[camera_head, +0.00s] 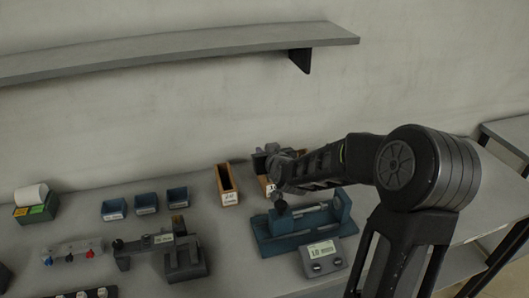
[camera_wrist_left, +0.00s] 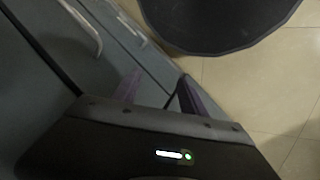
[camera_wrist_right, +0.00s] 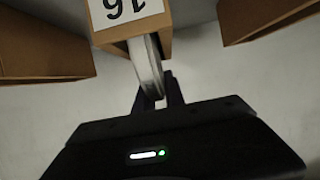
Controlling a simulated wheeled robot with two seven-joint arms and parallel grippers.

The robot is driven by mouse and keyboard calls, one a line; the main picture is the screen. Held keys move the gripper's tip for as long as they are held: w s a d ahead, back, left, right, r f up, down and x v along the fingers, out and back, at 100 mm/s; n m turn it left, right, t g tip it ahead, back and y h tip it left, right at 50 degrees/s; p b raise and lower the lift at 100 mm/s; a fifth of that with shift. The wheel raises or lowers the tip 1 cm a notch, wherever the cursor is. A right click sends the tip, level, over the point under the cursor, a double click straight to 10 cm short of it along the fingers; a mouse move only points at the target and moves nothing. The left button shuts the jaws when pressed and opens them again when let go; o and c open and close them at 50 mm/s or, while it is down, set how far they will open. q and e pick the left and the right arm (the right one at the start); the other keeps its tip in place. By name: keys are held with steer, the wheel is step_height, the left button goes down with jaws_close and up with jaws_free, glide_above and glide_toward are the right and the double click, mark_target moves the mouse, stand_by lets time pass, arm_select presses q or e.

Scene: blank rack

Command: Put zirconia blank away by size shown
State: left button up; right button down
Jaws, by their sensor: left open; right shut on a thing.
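My right gripper (camera_wrist_right: 158,96) is shut on the zirconia blank (camera_wrist_right: 149,66), a pale disc seen nearly edge-on. The blank's far end meets the wooden slot box (camera_wrist_right: 160,38), whose upside-down label appears to read 16. I cannot tell how far it is inside. In the head view my right arm reaches over the bench to the wooden boxes at the wall and hides the gripper's fingers. The blue gauge (camera_head: 262,240) has a display (camera_head: 322,250) that seems to read 16 mm. My left gripper (camera_wrist_left: 158,92) is open and empty, beside the bench above the floor.
Another wooden box (camera_head: 227,185) stands left of the arm. In the right wrist view, wooden boxes flank the labelled one at left (camera_wrist_right: 45,50) and right (camera_wrist_right: 265,15). Small blue bins (camera_head: 146,203) and a dark fixture (camera_head: 180,262) stand further left. A shelf (camera_head: 180,48) hangs above.

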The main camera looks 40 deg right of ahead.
steer(key=c, duration=1.3)
jaws_free()
steer(key=shift+r, duration=0.45)
step_height(320, 180, up, 9)
steer(key=shift+r+p, duration=0.1)
steer(key=shift+p, duration=1.15)
